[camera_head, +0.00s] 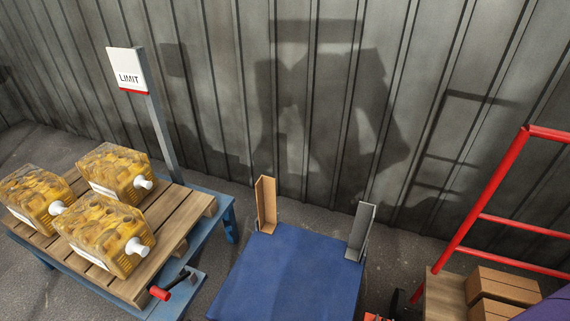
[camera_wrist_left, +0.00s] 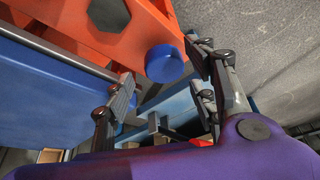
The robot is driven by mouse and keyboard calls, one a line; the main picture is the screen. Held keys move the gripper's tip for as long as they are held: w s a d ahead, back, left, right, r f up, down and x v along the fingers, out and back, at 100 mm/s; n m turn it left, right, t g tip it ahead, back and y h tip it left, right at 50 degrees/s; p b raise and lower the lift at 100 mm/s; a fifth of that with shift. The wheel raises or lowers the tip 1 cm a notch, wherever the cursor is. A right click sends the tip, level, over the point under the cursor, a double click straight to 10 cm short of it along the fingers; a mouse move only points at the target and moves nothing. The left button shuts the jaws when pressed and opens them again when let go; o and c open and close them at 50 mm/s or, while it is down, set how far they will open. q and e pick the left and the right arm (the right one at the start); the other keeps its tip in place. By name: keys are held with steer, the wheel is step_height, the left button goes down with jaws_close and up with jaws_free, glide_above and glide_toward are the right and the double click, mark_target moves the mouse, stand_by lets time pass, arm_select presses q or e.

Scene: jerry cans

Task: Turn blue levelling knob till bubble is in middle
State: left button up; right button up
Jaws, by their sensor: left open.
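The blue knob (camera_wrist_left: 165,63) is a short round cylinder against an orange frame (camera_wrist_left: 150,25) in the left wrist view. My left gripper (camera_wrist_left: 161,72) is open, one finger to the left of the knob and the other to its right. Gaps show between the knob and both fingers in this view; whether it lies fully between the fingertips in depth, I cannot tell. The bubble is not visible in either view. The left gripper does not show in the head view. My right gripper is in neither view.
Several yellow jerry cans (camera_head: 112,172) lie on a wooden pallet (camera_head: 175,232) on a blue stand. A red-handled crank (camera_head: 160,292) sticks out beside it. A LIMIT sign (camera_head: 128,70), a blue platform (camera_head: 285,280), a red rail (camera_head: 485,200) and cardboard boxes (camera_head: 505,288) stand around.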

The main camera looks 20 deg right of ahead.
arm_select(q)
steer(key=v, duration=1)
steer(key=shift+w, duration=0.15)
steer(key=shift+d, duration=0.1)
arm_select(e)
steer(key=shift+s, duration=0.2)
